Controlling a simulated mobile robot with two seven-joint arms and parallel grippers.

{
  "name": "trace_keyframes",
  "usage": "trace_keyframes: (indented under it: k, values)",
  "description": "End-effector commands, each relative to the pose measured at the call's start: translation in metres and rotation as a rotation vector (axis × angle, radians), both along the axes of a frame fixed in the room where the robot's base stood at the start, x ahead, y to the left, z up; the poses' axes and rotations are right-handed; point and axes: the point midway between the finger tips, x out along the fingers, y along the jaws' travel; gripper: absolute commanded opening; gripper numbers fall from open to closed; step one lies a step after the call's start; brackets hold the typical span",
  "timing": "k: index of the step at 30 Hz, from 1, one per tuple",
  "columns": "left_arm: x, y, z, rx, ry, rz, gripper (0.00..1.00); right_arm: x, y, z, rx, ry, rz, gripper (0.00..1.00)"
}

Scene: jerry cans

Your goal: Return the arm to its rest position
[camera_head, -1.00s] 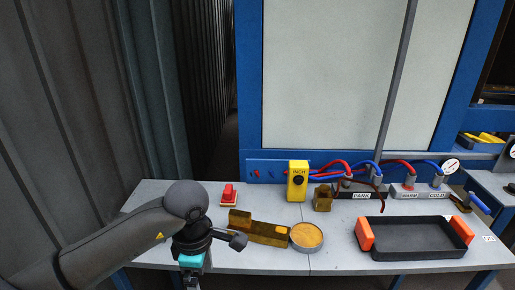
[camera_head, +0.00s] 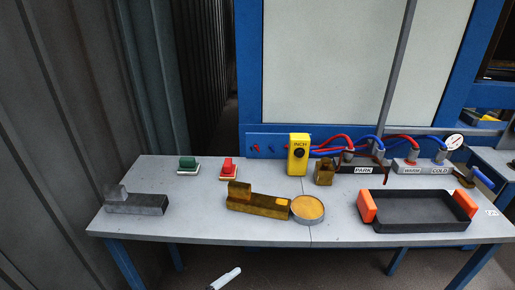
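On the table are a grey metal block (camera_head: 137,204), a green switch (camera_head: 188,165), a red switch (camera_head: 228,168), a brass block (camera_head: 258,201), a round tin (camera_head: 307,208), a yellow INCH box (camera_head: 298,154) and a black tray (camera_head: 415,225) with orange handles. The table's front left is clear.

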Motion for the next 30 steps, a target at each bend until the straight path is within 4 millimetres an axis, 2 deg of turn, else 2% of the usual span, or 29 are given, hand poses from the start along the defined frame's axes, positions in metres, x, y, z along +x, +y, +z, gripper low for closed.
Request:
trace_keyframes:
  k: [1,5,6,8,9,11,13,15,18,21,23,30]
  values:
    - [-0.016,0.019,-0.036,-0.032,0.124,0.123,1.0,0.0,0.0,-0.004,0.0,0.0,0.0,1.0]
    - [-0.067,0.062,-0.11,-0.09,0.4,0.406,1.0,0.001,0.0,-0.009,-0.001,-0.001,0.0,1.0]
    - [-0.087,0.074,-0.13,-0.103,0.482,0.488,1.0,0.002,0.0,-0.011,-0.001,-0.002,0.0,1.0]
    - [-0.12,0.089,-0.159,-0.12,0.598,0.604,1.0,0.002,0.0,-0.013,0.0,-0.003,0.0,1.0]
    - [-0.143,0.098,-0.176,-0.128,0.674,0.679,1.0,0.003,0.0,-0.014,0.0,-0.003,0.0,1.0]
    - [-0.181,0.109,-0.2,-0.141,0.788,0.789,1.0,0.004,0.0,-0.016,0.0,-0.005,0.0,1.0]
    - [-0.227,0.119,-0.223,-0.149,0.912,0.911,1.0,0.005,0.0,-0.018,-0.001,-0.006,0.0,1.0]
    - [-0.271,0.126,-0.24,-0.156,1.026,1.021,1.0,0.005,0.0,-0.02,0.0,-0.007,0.0,1.0]
    - [-0.325,0.13,-0.255,-0.16,1.156,1.147,1.0,0.005,0.0,-0.022,0.0,-0.007,0.0,1.0]
    - [-0.361,0.131,-0.262,-0.162,1.244,1.232,1.0,0.005,0.0,-0.024,0.0,-0.008,0.0,1.0]
    - [-0.371,0.131,-0.263,-0.161,1.267,1.254,1.0,0.006,0.0,-0.024,0.0,-0.008,0.0,1.0]
    - [-0.371,0.131,-0.263,-0.161,1.267,1.254,1.0,0.006,0.0,-0.024,0.0,-0.008,0.0,1.0]
